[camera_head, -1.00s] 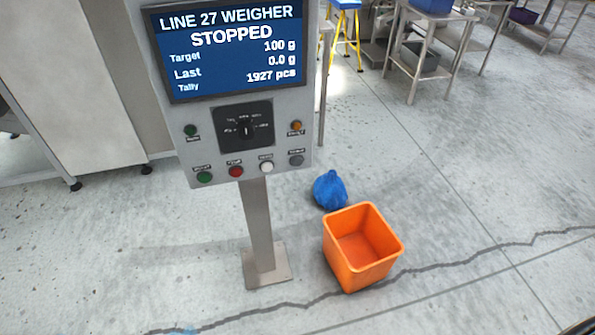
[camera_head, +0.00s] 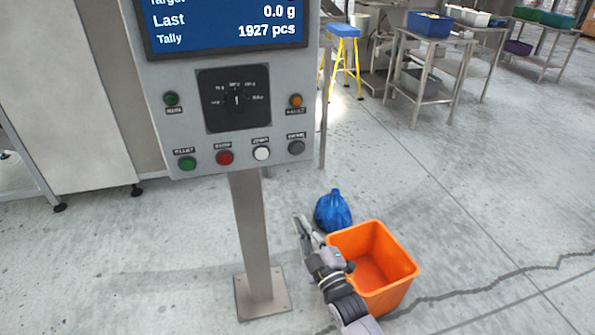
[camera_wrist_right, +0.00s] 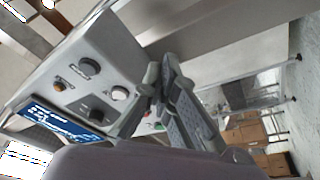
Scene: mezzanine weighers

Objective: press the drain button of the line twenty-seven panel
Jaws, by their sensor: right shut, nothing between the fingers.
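The line 27 panel (camera_head: 150,110) stands upright on a grey post, in the middle left of the head view. My right gripper (camera_head: 300,222) is shut and empty, below the button row and right of the post, apart from the panel. In the right wrist view the panel (camera_wrist_right: 75,75) appears turned, with the grey button (camera_wrist_right: 88,65) beyond the gripper's fingers (camera_wrist_right: 168,75). My left gripper is not in view.
An orange bin (camera_head: 345,240) stands on the floor by my right arm, with a blue bag (camera_head: 333,211) behind it. A yellow stool with a blue seat (camera_head: 343,30) and metal tables (camera_head: 440,38) stand farther back. Floor at the right is open.

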